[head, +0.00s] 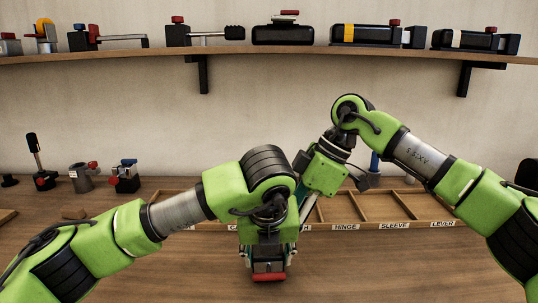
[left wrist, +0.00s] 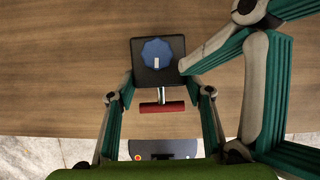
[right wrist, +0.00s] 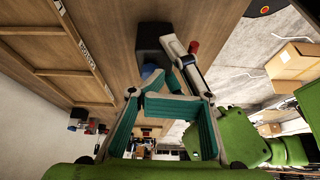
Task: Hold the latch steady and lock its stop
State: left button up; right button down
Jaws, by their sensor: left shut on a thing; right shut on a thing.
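The latch is a black block (left wrist: 140,75) with a round blue knob (left wrist: 157,48) on top, bearing a white mark. A red handle (left wrist: 162,107) sticks out on a short metal rod. In the head view the red handle (head: 268,278) shows below my left gripper (head: 268,255), which mostly hides the block. My left gripper is shut on the block, with one finger on each side in the left wrist view. My right gripper comes in from the right and is shut on the blue knob (right wrist: 151,73); the exact contact is partly hidden.
A divided wooden tray (head: 345,208) with labelled compartments lies behind the latch. Several small clamps (head: 124,175) stand on the table at the left. A shelf (head: 270,50) above carries more devices. The table's front edge is close to the latch.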

jog(key=r, duration=0.1)
jog(key=a+r, duration=0.1)
jog(key=r, duration=0.1)
jog(key=shift+r, duration=0.1)
jog(key=shift+s, duration=0.1)
jog(key=c, duration=2.8)
grip_release()
jog(key=shift+w+d+r, duration=0.1)
jog(key=shift+w+r, duration=0.05)
jog(key=shift+w, duration=0.45)
jog(key=shift+w+d+r, duration=0.1)
jog(key=shift+w, duration=0.45)
grip_shut()
notch_tip(320, 180, down, 7)
jog(key=shift+w+d, duration=0.15)
jog(key=shift+s+a, duration=0.3)
jog(key=shift+a, duration=0.3)
jog(key=shift+s+f, duration=0.1)
jog(key=shift+s, duration=0.15)
